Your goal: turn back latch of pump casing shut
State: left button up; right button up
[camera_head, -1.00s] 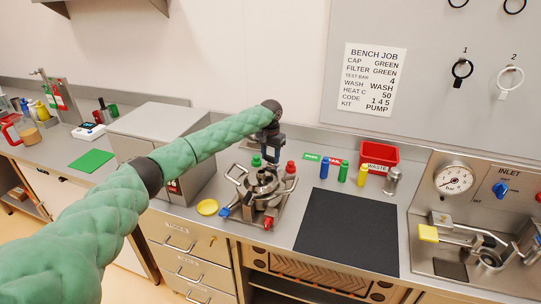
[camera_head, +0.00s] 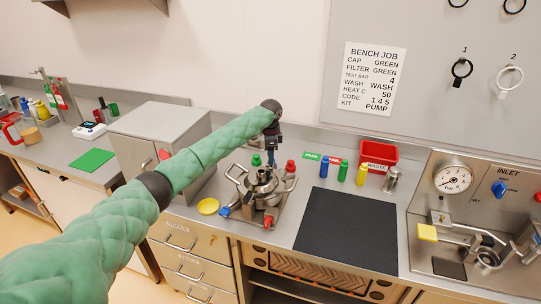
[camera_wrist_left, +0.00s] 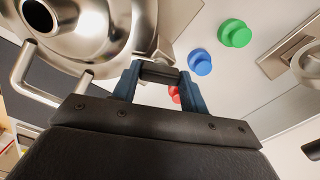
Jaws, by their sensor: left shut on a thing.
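The pump casing (camera_head: 262,187) is a round steel body with looped handles on a steel base plate on the bench. It fills the upper left of the left wrist view (camera_wrist_left: 95,28). My left gripper (camera_head: 272,158) reaches down at the casing's back side. In the left wrist view its blue fingers (camera_wrist_left: 159,78) are shut on a short dark bar, which appears to be the back latch (camera_wrist_left: 159,72), beside the casing's rim. The latch is too small and covered in the head view to tell its angle. My right gripper is not in view.
Red (camera_head: 291,168) and green (camera_head: 256,160) capped items stand close to the gripper. A steel box (camera_head: 160,140) is at left. The dark mat (camera_head: 347,230) is bare.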

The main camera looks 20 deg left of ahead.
pick_arm(q)
jog(key=shift+m, duration=0.8)
jog(key=shift+r+m, duration=0.1)
jog(key=shift+m, duration=1.3)
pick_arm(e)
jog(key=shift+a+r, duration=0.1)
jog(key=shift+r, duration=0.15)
